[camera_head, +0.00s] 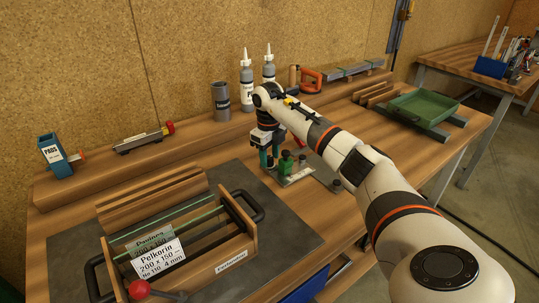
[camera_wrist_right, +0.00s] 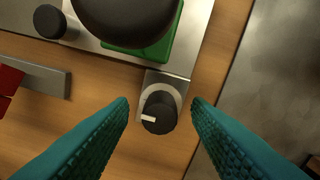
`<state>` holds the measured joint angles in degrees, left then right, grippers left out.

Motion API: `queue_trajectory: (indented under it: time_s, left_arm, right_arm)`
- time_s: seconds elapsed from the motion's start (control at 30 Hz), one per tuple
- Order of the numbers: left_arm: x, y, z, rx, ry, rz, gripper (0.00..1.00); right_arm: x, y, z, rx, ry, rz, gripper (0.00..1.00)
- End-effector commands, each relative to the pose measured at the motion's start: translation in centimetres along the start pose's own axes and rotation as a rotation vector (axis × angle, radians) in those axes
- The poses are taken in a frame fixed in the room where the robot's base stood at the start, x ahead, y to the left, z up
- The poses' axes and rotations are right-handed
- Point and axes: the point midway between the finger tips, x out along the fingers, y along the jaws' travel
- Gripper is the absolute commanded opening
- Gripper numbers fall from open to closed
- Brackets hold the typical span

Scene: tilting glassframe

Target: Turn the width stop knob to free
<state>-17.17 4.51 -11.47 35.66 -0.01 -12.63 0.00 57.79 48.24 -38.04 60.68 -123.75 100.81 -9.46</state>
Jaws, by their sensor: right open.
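A small black knob (camera_wrist_right: 158,113) with a white pointer mark sits on a metal tab of the cutting fixture, and I take it for the width stop knob. Its mark points left in the right wrist view. My right gripper (camera_wrist_right: 160,120) is open, its teal fingers on either side of the knob with a gap to each. In the head view the right gripper (camera_head: 269,157) hangs down over the left end of the metal fixture (camera_head: 300,178) with green parts, hiding the knob there. My left gripper is not in view.
Beside the knob are a large black round handle (camera_wrist_right: 125,18) over a green block and another small black knob (camera_wrist_right: 50,21). A wooden crate (camera_head: 233,262) with glass panes and labels stands on the dark mat. A green tray (camera_head: 423,108) lies at the right.

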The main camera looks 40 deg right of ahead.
Motion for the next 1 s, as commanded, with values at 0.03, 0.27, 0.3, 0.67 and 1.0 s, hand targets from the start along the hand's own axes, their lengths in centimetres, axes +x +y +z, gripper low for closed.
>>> queue_trajectory:
  time_s: [0.03,0.27,0.3,0.67,1.0]
  left_arm:
    - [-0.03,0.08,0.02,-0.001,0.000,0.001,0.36]
    - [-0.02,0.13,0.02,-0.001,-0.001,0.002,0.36]
    - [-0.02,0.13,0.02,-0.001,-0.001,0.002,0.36]
    - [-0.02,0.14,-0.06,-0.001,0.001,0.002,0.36]
    - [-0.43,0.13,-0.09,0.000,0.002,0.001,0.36]
  right_arm:
    - [0.22,-0.02,-0.01,0.000,0.000,0.000,0.44]
    - [0.37,-0.02,-0.01,0.000,0.000,0.000,0.44]
    - [0.37,-0.02,0.00,0.000,0.000,0.000,0.44]
    - [0.33,-0.01,0.00,-0.001,0.000,0.000,0.00]
    - [0.18,0.08,0.03,-0.087,0.002,0.002,0.00]
